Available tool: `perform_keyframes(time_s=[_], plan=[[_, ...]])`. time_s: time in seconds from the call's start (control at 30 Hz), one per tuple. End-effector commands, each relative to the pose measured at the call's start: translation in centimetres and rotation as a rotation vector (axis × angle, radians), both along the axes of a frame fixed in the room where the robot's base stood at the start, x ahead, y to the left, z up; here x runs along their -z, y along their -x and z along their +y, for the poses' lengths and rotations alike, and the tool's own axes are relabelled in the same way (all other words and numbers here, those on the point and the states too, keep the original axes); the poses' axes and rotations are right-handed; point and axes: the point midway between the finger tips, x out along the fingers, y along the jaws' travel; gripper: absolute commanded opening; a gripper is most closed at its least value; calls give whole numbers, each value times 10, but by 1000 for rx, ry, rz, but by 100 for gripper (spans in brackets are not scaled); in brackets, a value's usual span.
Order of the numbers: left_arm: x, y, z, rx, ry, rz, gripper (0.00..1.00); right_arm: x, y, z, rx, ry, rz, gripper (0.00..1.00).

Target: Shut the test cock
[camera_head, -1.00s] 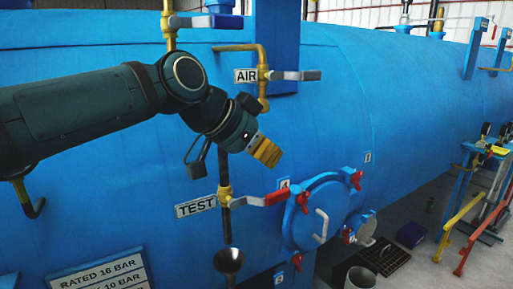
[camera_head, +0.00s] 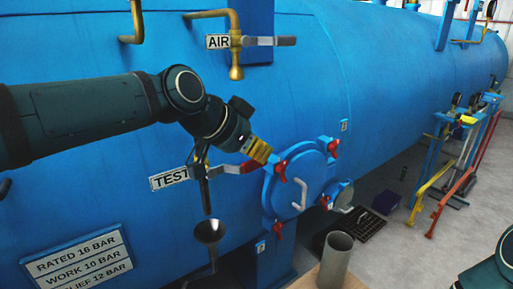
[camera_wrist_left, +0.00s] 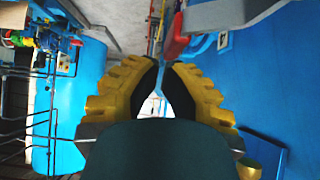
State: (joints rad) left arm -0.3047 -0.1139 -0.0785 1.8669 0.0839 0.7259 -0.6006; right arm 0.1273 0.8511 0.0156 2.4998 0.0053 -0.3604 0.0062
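The test cock shows in the head view beside the white TEST label (camera_head: 170,178), on a vertical pipe above a black funnel (camera_head: 209,232). Its lever (camera_head: 250,167) points right, roughly level, with a red grip. My left wrist hides part of the brass body. My left gripper (camera_head: 260,150) has yellow fingers and sits just above the red grip's outer end, overlapping it in the picture. In the left wrist view the fingers (camera_wrist_left: 164,68) are apart with nothing clearly between them. The red grip (camera_wrist_left: 177,35) lies beyond the tips, up and right. My right gripper is out of view.
The AIR cock's grey lever (camera_head: 270,41) is above. A round blue hatch (camera_head: 300,180) with red clamps stands right of the TEST lever, close to my left gripper. A grey cylinder (camera_head: 335,262) stands lower down. The floor at right (camera_head: 400,250) has free room.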

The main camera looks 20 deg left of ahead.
Motion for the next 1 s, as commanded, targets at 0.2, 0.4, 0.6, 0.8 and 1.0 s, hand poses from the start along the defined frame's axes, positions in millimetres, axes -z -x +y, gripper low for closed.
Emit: perform_keyframes(time_s=[0.2,0.4,0.6,0.8,1.0], plan=[[14,-2,-1,0,0,0,0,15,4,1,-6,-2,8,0],[16,-2,-2,1,-1,3,0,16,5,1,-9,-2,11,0],[17,-2,-2,2,-2,6,0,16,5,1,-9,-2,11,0],[4,-4,-4,2,-2,6,0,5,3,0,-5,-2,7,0],[-29,-9,-9,1,-1,-2,0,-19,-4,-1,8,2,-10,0]])
